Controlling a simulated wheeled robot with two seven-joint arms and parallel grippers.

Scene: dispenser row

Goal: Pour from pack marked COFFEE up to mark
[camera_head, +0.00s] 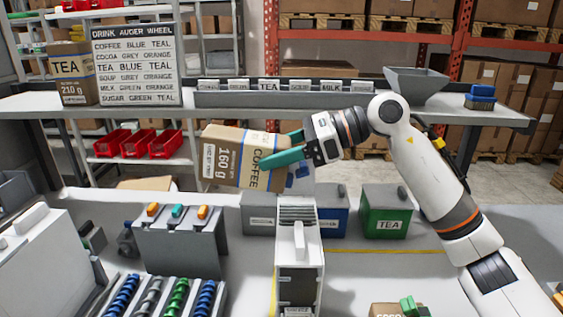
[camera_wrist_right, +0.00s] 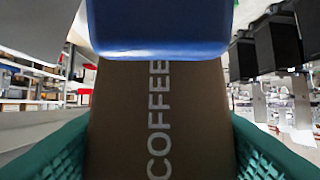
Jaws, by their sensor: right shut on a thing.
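The brown pack marked COFFEE (camera_head: 226,158), labelled 160 g, lies on its side in the air in the head view, its base toward the left. My right gripper (camera_head: 275,157) has its teal fingers shut on it near the COFFEE lettering. A blue part (camera_head: 299,178) shows at its right end, largely behind the gripper. In the right wrist view the pack (camera_wrist_right: 158,120) sits between the teal fingers, with a large blue part (camera_wrist_right: 158,30) across its top. A tall white unit (camera_head: 300,240) with a ridged grey top stands below. No fill mark or flowing contents can be made out.
A lettered board (camera_head: 134,65) and a TEA pack (camera_head: 73,75) stand on the rear shelf, with a grey funnel (camera_head: 416,82) to the right. A green TEA box (camera_head: 386,211) stands beside a blue box (camera_head: 334,222). Coloured augers (camera_head: 178,298) fill the front left.

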